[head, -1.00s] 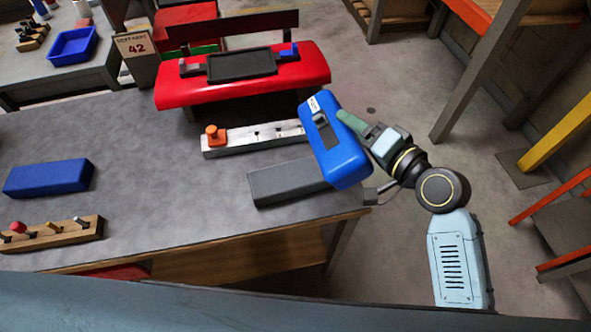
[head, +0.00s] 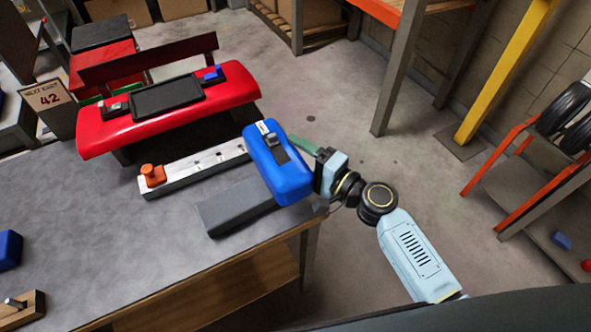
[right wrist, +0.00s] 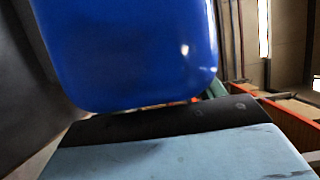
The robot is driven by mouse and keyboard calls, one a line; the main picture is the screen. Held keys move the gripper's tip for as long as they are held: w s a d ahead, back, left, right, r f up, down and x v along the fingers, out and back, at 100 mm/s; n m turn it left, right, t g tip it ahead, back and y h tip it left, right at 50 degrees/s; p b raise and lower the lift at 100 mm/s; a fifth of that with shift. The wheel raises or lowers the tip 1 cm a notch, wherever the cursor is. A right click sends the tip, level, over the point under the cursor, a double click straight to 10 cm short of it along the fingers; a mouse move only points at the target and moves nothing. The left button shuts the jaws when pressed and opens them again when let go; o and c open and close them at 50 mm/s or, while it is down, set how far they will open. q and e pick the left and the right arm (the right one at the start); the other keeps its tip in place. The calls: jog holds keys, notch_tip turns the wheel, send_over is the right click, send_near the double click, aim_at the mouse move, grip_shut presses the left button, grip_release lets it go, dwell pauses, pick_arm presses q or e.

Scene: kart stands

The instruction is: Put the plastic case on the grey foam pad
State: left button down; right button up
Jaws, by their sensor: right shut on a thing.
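The blue plastic case (head: 281,178) is in my right gripper (head: 304,145), tilted, with a dark latch and a small white label on it. In the head view it overlaps the right end of the grey foam pad (head: 228,210), which lies flat near the table's edge. I cannot tell whether the case touches the pad. The right wrist view shows the case's smooth blue side (right wrist: 130,50) filling the upper part; the pad is not clear there. My right gripper is shut on the case, its tips partly hidden. My left gripper is not in view.
A metal bar (head: 205,163) with an orange knob (head: 152,174) lies behind the pad. The red kart part (head: 110,131) with a black tray (head: 167,97) stands beyond it. The grey tabletop (head: 110,220) is clear left of the pad. A blue block (head: 8,249) sits far left.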

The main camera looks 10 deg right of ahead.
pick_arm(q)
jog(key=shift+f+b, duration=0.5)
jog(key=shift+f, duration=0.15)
pick_arm(e)
jog(key=shift+f, duration=1.6)
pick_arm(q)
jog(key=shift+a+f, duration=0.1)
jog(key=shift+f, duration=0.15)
pick_arm(e)
jog(key=shift+f, duration=0.15)
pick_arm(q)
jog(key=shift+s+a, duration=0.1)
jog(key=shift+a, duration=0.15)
pick_arm(e)
jog(key=o, duration=1.2)
jog(key=shift+c, duration=0.2)
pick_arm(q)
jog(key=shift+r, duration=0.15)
pick_arm(e)
jog(key=shift+s+r, duration=0.1)
jog(key=shift+r, duration=0.1)
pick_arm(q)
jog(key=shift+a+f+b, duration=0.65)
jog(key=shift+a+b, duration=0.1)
pick_arm(e)
jog(key=v, duration=1.2)
